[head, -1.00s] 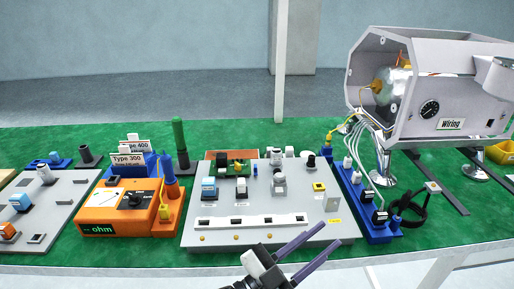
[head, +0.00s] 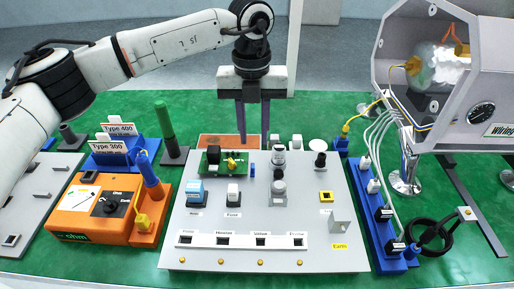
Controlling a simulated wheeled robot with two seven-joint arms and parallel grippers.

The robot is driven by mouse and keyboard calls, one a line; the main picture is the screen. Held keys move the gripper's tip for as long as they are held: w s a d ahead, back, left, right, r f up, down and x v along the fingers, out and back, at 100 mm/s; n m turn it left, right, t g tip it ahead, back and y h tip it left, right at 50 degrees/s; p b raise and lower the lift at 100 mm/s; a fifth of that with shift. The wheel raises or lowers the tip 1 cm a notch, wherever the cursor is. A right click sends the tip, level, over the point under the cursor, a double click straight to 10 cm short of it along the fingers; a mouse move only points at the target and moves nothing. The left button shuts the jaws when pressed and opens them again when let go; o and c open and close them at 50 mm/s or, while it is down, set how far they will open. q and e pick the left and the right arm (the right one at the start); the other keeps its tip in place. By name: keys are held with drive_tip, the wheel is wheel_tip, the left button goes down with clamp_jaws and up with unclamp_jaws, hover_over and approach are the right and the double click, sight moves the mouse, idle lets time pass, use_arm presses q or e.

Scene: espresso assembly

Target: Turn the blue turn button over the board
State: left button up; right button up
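The small blue turn button (head: 252,170) stands upright on the grey panel, just right of the green circuit board (head: 212,160). The board carries a dark part and a yellow part. My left gripper (head: 254,144) points down with two purple fingers spread apart and nothing between them. In the picture its fingertips are just above the button, near the panel's back edge. I cannot tell the exact height or depth gap, and no contact shows. My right gripper is out of view.
The grey panel (head: 300,230) also holds grey knobs (head: 279,190), a blue-topped block (head: 195,190) and a white fuse block (head: 233,193). An orange ohm meter (head: 105,212) stands left. A blue socket strip (head: 382,225) and a large wiring housing (head: 455,110) stand right.

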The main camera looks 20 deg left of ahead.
sight(253, 166)
use_arm(q)
drive_tip(key=f, duration=0.5)
drive_tip(key=f+p, duration=0.1)
drive_tip(key=f, duration=0.3)
drive_tip(key=shift+a+f, duration=0.2)
drive_tip(key=shift+f, duration=0.2)
clamp_jaws()
